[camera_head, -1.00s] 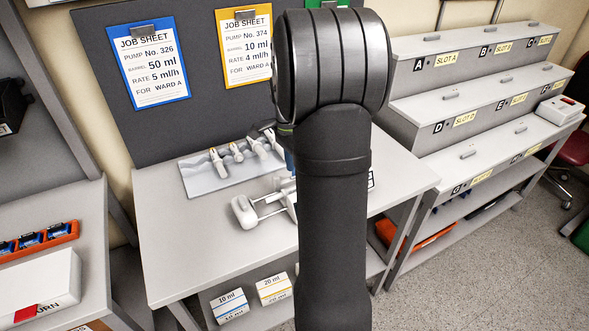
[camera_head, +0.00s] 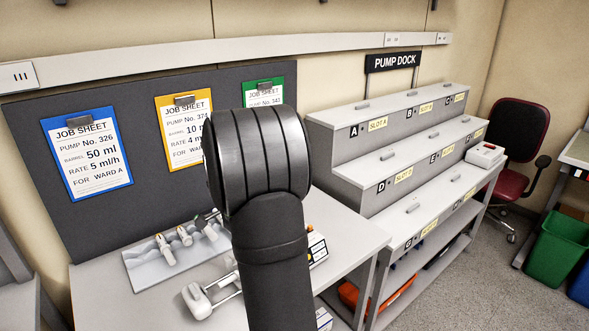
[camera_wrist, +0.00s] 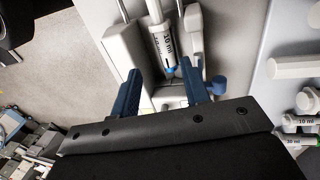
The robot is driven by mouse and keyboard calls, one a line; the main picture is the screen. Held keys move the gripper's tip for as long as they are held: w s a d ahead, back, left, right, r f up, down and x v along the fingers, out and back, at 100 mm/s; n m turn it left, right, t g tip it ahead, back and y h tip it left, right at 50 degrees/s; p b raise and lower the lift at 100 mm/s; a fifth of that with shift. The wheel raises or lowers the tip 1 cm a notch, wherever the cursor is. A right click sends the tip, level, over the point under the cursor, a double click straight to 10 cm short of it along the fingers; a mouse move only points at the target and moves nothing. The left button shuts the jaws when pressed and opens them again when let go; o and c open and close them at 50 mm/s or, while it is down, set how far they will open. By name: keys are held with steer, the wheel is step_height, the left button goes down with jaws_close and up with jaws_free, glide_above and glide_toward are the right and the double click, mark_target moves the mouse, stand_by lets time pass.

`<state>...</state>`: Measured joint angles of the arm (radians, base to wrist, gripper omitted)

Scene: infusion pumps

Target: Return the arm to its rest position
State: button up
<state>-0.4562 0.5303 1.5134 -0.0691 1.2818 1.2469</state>
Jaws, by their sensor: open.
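My gripper (camera_wrist: 162,90) shows in the wrist view as two blue fingers, spread apart. A white pump with a syringe (camera_wrist: 162,45) marked 10 ml lies just beyond and between the fingertips. I see no grip on it; whether a finger touches it I cannot tell. In the head view my black arm stands in front of the table and hides the gripper. Part of the white pump (camera_head: 197,301) shows on the table left of my arm, and a white labelled part (camera_head: 317,248) shows on its right.
A tray of syringes (camera_head: 165,255) lies on the table (camera_head: 352,243) near the job-sheet board (camera_head: 140,120). The stepped pump dock (camera_head: 350,190) stands to the right, with a white pump (camera_head: 485,155) at its far end. A red chair (camera_head: 515,130) and green bin (camera_head: 553,250) are beyond.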

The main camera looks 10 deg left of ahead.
steer(key=shift+f, duration=1.8)
step_height(320, 180, up, 5)
steer(key=shift+r, duration=0.2)
step_height(320, 180, down, 6)
steer(key=shift+f, duration=0.2)
step_height(320, 180, up, 8)
steer(key=shift+r, duration=0.15)
